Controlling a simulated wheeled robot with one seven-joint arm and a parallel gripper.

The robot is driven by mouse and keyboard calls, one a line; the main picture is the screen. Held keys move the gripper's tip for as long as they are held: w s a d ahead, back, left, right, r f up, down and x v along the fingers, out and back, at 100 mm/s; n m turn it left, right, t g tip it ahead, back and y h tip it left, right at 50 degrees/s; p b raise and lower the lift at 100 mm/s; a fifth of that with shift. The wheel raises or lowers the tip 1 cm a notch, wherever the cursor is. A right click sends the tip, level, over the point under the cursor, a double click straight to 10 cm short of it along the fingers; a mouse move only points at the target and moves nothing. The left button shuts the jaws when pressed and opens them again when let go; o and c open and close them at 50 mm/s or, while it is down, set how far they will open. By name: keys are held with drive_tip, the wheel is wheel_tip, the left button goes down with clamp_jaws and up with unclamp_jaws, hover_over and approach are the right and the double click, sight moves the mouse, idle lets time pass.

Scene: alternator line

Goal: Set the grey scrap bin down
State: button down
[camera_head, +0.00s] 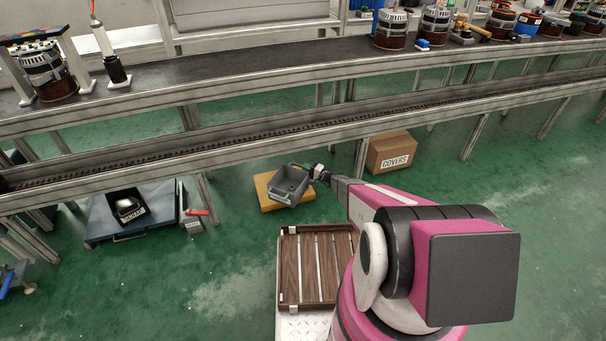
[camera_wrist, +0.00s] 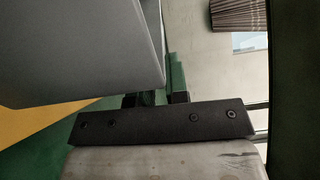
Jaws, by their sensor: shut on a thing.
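The grey scrap bin (camera_head: 290,184) is an open-topped box, tilted in the head view, over a yellow pad or block (camera_head: 264,192) on the green floor. My gripper (camera_head: 314,174) is shut on the bin's right-hand edge. In the wrist view the bin's smooth grey wall (camera_wrist: 80,45) fills the upper left, beside the dark jaws (camera_wrist: 155,98). The yellow surface (camera_wrist: 25,122) shows below the bin there. The bin hides much of the yellow block, and I cannot tell whether its bottom touches it.
A conveyor line (camera_head: 250,92) crosses behind the bin. A cardboard box marked COVERS (camera_head: 388,152) stands to the right. A blue platform (camera_head: 105,222) with a black bin (camera_head: 126,207) is at left. A slatted wooden tray (camera_head: 291,268) is in front. Green floor is clear between.

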drive_tip(key=w+a+f, duration=0.1)
drive_tip(key=w+f, duration=0.3)
drive_tip(key=f, duration=0.2)
drive_tip(key=shift+f, duration=0.2)
drive_tip(key=shift+a+f, duration=0.1)
drive_tip(key=c, duration=1.1)
unclamp_jaws()
